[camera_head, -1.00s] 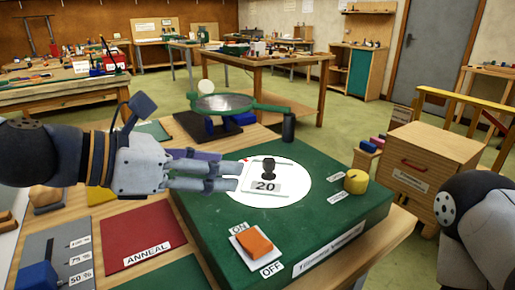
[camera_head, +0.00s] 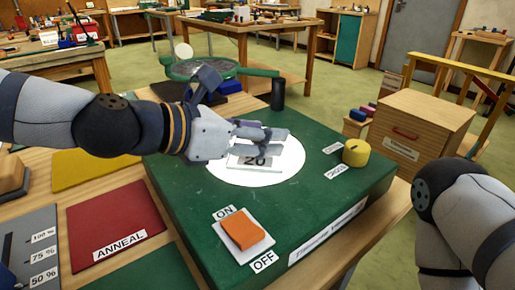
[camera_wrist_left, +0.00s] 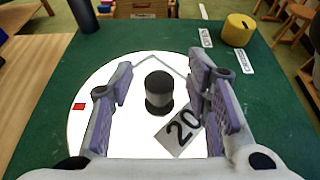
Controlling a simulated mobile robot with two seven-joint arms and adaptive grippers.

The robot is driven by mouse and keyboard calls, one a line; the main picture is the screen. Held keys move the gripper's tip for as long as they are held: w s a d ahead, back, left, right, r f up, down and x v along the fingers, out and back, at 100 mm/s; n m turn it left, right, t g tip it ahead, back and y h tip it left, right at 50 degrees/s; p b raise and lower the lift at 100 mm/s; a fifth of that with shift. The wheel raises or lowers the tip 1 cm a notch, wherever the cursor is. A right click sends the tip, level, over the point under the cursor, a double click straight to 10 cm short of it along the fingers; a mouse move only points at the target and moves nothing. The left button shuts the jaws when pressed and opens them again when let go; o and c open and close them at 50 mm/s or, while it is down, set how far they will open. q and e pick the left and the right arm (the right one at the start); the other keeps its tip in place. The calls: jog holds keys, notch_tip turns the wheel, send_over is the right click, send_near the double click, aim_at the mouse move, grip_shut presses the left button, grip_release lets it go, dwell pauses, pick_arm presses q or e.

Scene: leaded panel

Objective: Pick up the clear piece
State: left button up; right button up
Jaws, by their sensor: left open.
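The clear piece (camera_wrist_left: 166,62) lies on the lit white disc (camera_wrist_left: 88,125) in the left wrist view. Only its thin greenish edges show against the glow. A dark knob (camera_wrist_left: 159,90) stands upright at it, and a tilted label reading 20 (camera_wrist_left: 180,131) lies beside the knob. My left gripper (camera_wrist_left: 162,85) is open, with one finger on each side of the knob and a gap on both sides. In the head view the left gripper (camera_head: 262,138) is over the disc and hides the knob. My right gripper is out of view.
The disc is set in a green box (camera_head: 185,205) with an orange switch (camera_head: 241,232) in front and a yellow knob (camera_head: 356,152) at right. A dark cylinder (camera_head: 278,93) and a round magnifier (camera_head: 205,68) stand behind. A red ANNEAL mat (camera_head: 113,215) lies left.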

pick_arm(q)
jog(key=shift+a+r, duration=0.1)
grip_shut()
